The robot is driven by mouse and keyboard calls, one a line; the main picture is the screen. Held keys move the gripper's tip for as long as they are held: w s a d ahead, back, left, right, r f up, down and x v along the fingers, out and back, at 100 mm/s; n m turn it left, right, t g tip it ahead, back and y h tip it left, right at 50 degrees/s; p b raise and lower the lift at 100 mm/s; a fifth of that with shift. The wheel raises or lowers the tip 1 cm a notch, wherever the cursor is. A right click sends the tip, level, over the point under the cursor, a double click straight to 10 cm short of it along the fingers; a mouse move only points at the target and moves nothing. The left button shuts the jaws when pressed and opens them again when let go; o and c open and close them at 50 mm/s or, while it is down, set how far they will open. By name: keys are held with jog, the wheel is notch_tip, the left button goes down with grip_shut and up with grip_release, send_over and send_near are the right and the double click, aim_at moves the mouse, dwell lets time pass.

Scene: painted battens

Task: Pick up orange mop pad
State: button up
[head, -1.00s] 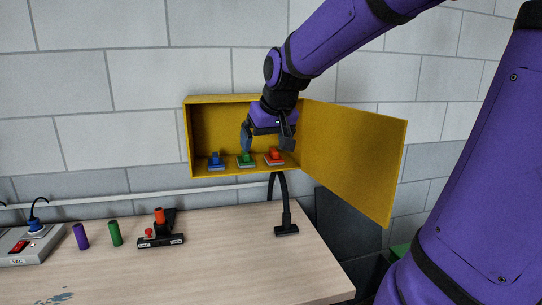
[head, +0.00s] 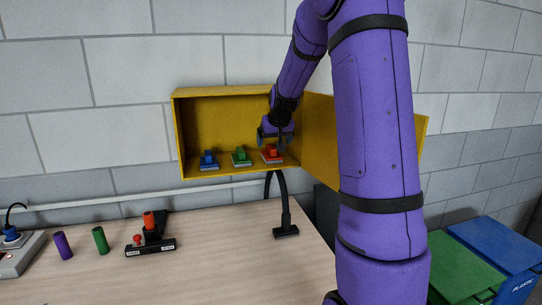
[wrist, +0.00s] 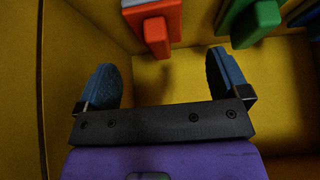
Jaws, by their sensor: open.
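The orange mop pad (head: 272,154) stands at the right end of the yellow cabinet's floor, its upright grip block on a grey-edged base. In the wrist view the orange mop pad (wrist: 154,28) is at the top centre, beyond and between the two blue fingertips. My gripper (head: 275,136) is inside the cabinet, just above the orange pad in the head view. In the wrist view my gripper (wrist: 164,82) is open, with nothing between its fingers.
The yellow cabinet (head: 222,91) hangs on the wall with its door open to the right. A green pad (head: 241,156) and a blue pad (head: 208,160) stand left of the orange one. Below is a wooden table (head: 200,265) with tools.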

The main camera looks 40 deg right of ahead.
aim_at(272, 148)
jog(key=shift+x, duration=3.25)
jog(key=shift+d, duration=0.15)
jog(key=c, duration=1)
